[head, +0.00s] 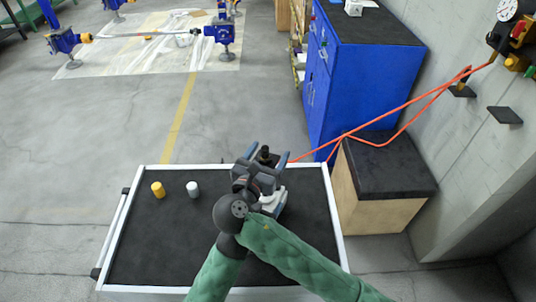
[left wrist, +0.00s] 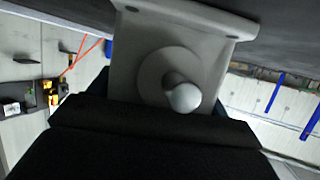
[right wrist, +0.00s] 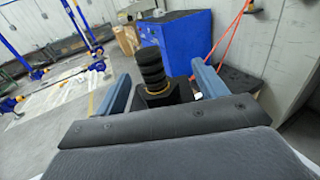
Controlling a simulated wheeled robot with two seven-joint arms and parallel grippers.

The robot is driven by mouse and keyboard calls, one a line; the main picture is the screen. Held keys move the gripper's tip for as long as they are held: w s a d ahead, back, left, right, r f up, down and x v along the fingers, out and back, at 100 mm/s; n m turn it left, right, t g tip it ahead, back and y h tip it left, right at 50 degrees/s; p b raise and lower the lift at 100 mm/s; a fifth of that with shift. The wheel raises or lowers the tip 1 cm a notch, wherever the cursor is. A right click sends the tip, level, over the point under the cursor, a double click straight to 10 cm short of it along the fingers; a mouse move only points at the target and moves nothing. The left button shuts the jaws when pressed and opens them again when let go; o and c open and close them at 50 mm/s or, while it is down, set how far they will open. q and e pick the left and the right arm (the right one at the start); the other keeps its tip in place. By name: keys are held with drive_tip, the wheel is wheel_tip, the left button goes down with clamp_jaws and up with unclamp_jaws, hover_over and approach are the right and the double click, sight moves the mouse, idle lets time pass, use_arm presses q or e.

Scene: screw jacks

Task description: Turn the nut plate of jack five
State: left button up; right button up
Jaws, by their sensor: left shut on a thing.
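A jack stands on the cart's black mat in the head view, mostly hidden by my arms; I cannot read a number on it. Its black ridged top (right wrist: 151,68) rises from a dark square plate (right wrist: 166,95), with a gold ring between them. My right gripper (head: 265,158) is open, its blue fingers on either side of the plate with visible gaps. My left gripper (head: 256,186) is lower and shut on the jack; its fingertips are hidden. In the left wrist view a pale grey jack part (left wrist: 205,45) with a round white knob (left wrist: 184,97) sits just beyond my gripper.
A blue cabinet (head: 345,85), a wooden box with a dark top (head: 390,170) and an orange cable (head: 405,105) lie beyond the cart. The mat's left side is mostly clear.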

drive_tip(key=shift+o, duration=0.2)
drive_tip(key=shift+f, duration=0.1)
drive_tip(key=shift+s+a, duration=0.1)
drive_tip(key=shift+s, duration=0.15)
drive_tip(key=v, duration=1.1)
drive_tip(key=shift+s, duration=0.15)
